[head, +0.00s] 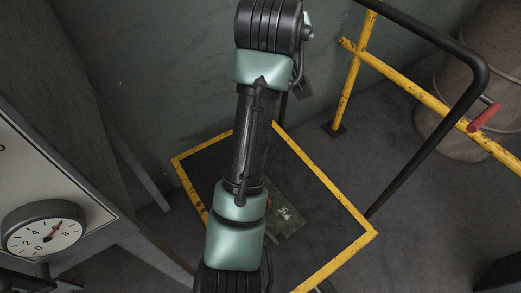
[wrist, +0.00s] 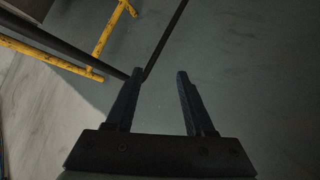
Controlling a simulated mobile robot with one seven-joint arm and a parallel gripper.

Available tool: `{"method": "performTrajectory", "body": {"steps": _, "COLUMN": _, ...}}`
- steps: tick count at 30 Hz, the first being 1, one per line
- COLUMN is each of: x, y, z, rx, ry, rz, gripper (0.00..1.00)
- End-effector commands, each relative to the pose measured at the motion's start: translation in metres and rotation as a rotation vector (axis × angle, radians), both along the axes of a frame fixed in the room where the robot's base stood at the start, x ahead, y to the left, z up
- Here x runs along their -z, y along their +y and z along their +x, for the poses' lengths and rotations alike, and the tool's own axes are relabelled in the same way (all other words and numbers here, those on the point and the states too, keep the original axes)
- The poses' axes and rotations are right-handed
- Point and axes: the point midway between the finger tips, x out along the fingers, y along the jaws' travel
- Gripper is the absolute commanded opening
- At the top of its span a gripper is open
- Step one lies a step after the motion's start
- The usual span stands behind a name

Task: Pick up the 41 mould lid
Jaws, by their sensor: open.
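A flat dark green plate (head: 284,212) with a white marking lies inside a yellow-edged square, partly hidden behind my arm in the head view. The marking is too small to read surely, so I cannot tell whether this is the 41 mould lid. My gripper (wrist: 160,75) shows in the wrist view with its two dark fingers apart and nothing between them. It points at bare grey surface. No lid shows in the wrist view, and the gripper itself does not show in the head view.
The yellow-edged square (head: 330,265) surrounds the plate. A black rail (head: 427,135) and yellow rail (head: 405,83) with a red handle (head: 484,117) stand right, before a drum (head: 456,110). A dial panel (head: 43,235) is at left. A grey-green wall (head: 150,60) stands behind.

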Motion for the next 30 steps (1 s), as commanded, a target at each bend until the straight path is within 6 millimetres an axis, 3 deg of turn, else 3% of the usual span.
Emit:
{"method": "performTrajectory", "body": {"steps": 1, "x": 0.054, "y": 0.005, "z": 0.001, "rx": -0.013, "ry": 0.07, "rz": -0.002, "gripper": 0.54}}
{"method": "performTrajectory", "body": {"steps": 6, "x": 0.171, "y": 0.017, "z": -0.008, "rx": -0.062, "ry": 0.317, "rz": -0.015, "gripper": 0.54}}
{"method": "performTrajectory", "body": {"steps": 12, "x": 0.292, "y": 0.039, "z": -0.031, "rx": -0.145, "ry": 0.594, "rz": -0.019, "gripper": 0.54}}
{"method": "performTrajectory", "body": {"steps": 15, "x": 0.335, "y": 0.051, "z": -0.044, "rx": -0.188, "ry": 0.707, "rz": -0.019, "gripper": 0.54}}
{"method": "performTrajectory", "body": {"steps": 19, "x": 0.371, "y": 0.061, "z": -0.058, "rx": -0.23, "ry": 0.809, "rz": -0.018, "gripper": 0.54}}
{"method": "performTrajectory", "body": {"steps": 26, "x": 0.4, "y": 0.067, "z": -0.067, "rx": -0.261, "ry": 0.881, "rz": -0.017, "gripper": 0.54}}
{"method": "performTrajectory", "body": {"steps": 30, "x": 0.426, "y": 0.066, "z": -0.063, "rx": -0.262, "ry": 0.882, "rz": -0.016, "gripper": 0.54}}
